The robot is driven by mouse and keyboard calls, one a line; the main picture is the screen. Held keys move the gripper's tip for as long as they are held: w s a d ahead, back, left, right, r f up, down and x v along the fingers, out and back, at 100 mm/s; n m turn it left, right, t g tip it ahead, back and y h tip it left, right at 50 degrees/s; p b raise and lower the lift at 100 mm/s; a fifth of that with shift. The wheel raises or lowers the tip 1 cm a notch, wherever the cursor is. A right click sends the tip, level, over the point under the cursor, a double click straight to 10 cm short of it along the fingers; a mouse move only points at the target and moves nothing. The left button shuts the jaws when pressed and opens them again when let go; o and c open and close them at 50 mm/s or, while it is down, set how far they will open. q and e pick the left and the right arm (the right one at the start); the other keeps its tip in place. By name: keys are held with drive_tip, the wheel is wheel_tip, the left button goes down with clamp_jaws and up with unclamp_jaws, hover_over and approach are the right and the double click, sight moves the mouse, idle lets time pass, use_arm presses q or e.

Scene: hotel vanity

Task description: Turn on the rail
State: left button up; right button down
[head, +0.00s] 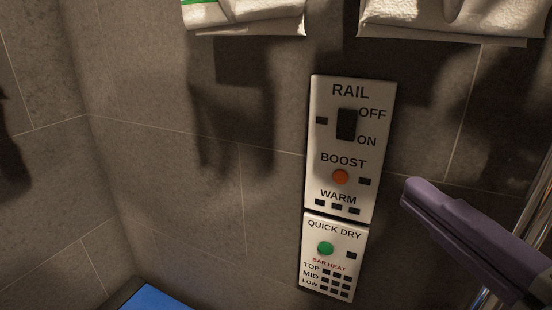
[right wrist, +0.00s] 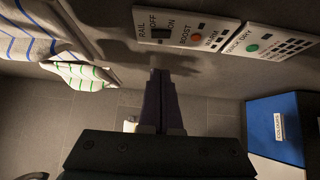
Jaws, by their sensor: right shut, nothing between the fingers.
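The white RAIL panel (head: 377,190) is on the tiled wall, with a black rocker switch (head: 346,124) beside the words OFF above and ON below. I cannot tell which way the rocker is tipped. The small indicator windows on the panel look dark. The RAIL panel also shows in the right wrist view (right wrist: 174,40). My right gripper (head: 411,190) is shut and empty, its purple fingers to the right of the panel and lower than the switch, apart from it. The fingers also show in the right wrist view (right wrist: 160,76). My left gripper is not in view.
An orange BOOST button (head: 340,177) lies below the switch. The QUICK DRY panel (head: 312,262), with a green button (head: 325,248), is directly beneath. Towels (head: 450,18) hang above. A chrome tube (head: 541,205) stands at right. A blue bin (right wrist: 262,117) is labelled COLOURS.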

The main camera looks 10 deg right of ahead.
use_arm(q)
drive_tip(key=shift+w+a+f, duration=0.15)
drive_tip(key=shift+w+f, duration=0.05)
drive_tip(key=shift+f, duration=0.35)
use_arm(e)
drive_tip(key=shift+w+a+n, duration=0.1)
drive_tip(key=shift+a+n, duration=0.4)
drive_tip(key=shift+n, duration=0.1)
drive_tip(key=p, duration=0.2)
approach(352, 133)
drive_tip(key=w+a+r, duration=0.2)
drive_tip(key=w+a, duration=0.2)
drive_tip(key=a, duration=0.1)
drive_tip(key=shift+w+d+p, duration=0.45)
drive_tip(key=shift+w+d, duration=0.2)
drive_tip(key=shift+w, duration=0.3)
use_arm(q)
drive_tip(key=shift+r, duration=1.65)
use_arm(e)
drive_tip(key=shift+w+d, duration=0.35)
drive_tip(key=shift+w, duration=0.15)
